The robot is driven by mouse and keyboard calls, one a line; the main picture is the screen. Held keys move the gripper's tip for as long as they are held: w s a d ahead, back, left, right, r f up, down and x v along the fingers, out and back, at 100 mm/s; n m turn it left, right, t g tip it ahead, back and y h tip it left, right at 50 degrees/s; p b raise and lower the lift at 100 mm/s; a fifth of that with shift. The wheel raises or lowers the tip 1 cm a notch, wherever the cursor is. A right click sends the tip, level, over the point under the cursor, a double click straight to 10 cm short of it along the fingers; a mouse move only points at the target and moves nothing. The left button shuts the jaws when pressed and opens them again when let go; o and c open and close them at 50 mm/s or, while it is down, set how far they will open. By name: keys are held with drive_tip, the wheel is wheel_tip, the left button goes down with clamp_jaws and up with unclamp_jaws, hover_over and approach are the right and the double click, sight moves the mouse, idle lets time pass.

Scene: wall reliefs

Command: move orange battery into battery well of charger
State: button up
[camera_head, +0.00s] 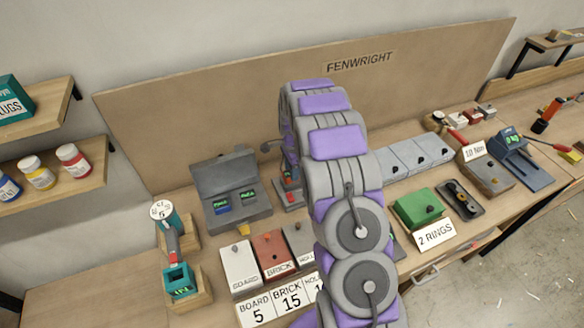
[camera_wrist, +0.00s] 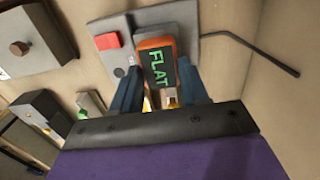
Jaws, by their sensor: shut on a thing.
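In the wrist view, my gripper (camera_wrist: 160,88) has its two blue fingers on either side of an orange battery (camera_wrist: 143,44). The battery has a dark face with green letters reading FLAT. It is in front of a grey device (camera_wrist: 186,24) with a red block and a dark round spot; I cannot tell whether they touch. In the head view, my arm hides the gripper and the battery. I cannot tell which device is the charger.
A dark bent rod (camera_wrist: 262,50) sticks out right of the grey device. A teal-and-red tool (camera_head: 180,280) stands at the bench's left. White, red and grey lidded boxes (camera_head: 272,254) sit in front of the case. A green box (camera_head: 418,207) is right of my arm.

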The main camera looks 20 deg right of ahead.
drive_tip(key=shift+f, duration=0.15)
drive_tip(key=o, duration=1.4)
drive_tip(key=shift+c, duration=0.2)
wheel_tip(320, 180, up, 17)
drive_tip(key=p, duration=0.1)
drive_tip(key=shift+d, duration=0.25)
drive_tip(key=shift+w, duration=0.1)
